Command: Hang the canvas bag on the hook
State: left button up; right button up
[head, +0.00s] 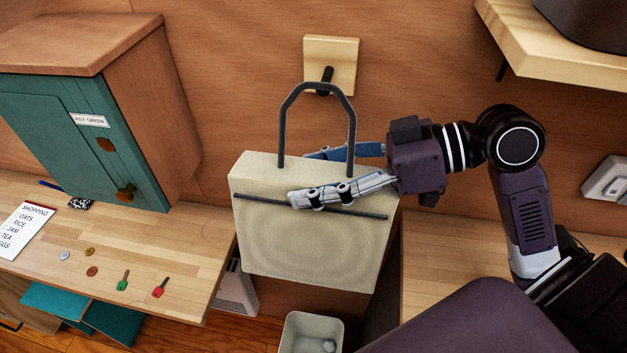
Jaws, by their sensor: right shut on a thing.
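The canvas bag (306,247) is cream coloured and boxy, with a stiff dark handle loop on top. It is off the surfaces, in front of the wall in the middle of the head view. My right gripper (305,178) comes from the right and is shut on the bag's upper part, one finger across its front and one behind. The dark hook (325,76) sticks out of a pale wooden plate (345,57) on the wall. In the picture the hook's tip shows inside the top of the handle loop; whether they touch, I cannot tell. My left gripper is not in view.
A teal key cabinet (90,130) stands on the wooden counter (190,265) at left. Coins, a green key (123,280), a red key (160,288) and a shopping list (27,230) lie there. A bin (312,333) stands below the bag. A shelf (560,65) juts out at upper right.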

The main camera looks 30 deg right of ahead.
jog(key=shift+w+d, duration=0.2)
jog(key=shift+w, duration=0.05)
jog(key=w+d+f, duration=0.1)
jog(key=w+d, duration=0.2)
jog(key=w, duration=0.1)
jog(key=shift+w+d+f+b, duration=0.2)
jog(key=shift+w+d+b, duration=0.1)
jog(key=shift+w+b, duration=0.1)
dwell(0.4)
dwell(0.5)
